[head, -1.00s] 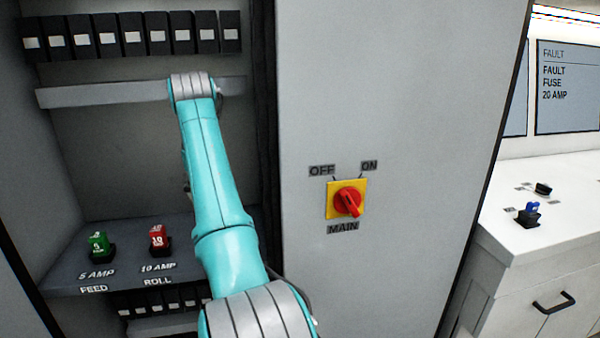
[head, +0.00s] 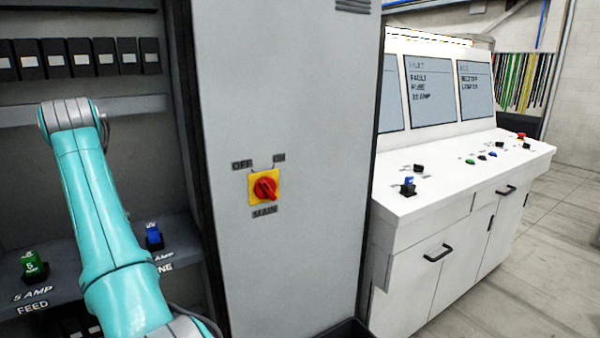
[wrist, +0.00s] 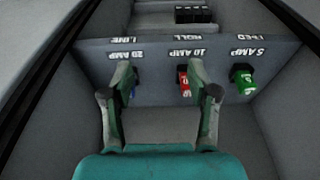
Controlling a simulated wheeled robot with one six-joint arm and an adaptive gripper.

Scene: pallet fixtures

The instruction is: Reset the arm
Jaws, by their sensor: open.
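My gripper (wrist: 158,72) is open and empty in the wrist view, its two fingers spread above the fuse shelf (wrist: 215,65). Beyond its fingers stand the blue 20 amp fuse (wrist: 132,92), partly hidden by the left finger, and the red 10 amp fuse (wrist: 183,84), partly hidden by the right finger. The green 5 amp fuse (wrist: 243,82) stands clear to the right. In the head view my teal arm reaches into the cabinet, and the gripper is hidden. The green fuse (head: 33,266) and blue fuse (head: 153,236) show either side of the arm.
A red rotary main switch (head: 265,187) sits on the grey cabinet panel (head: 285,90), right of my arm. A white console (head: 400,250) with screens and several buttons stands further right; one screen names a 20 amp fault. Open floor (head: 530,265) lies right of it.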

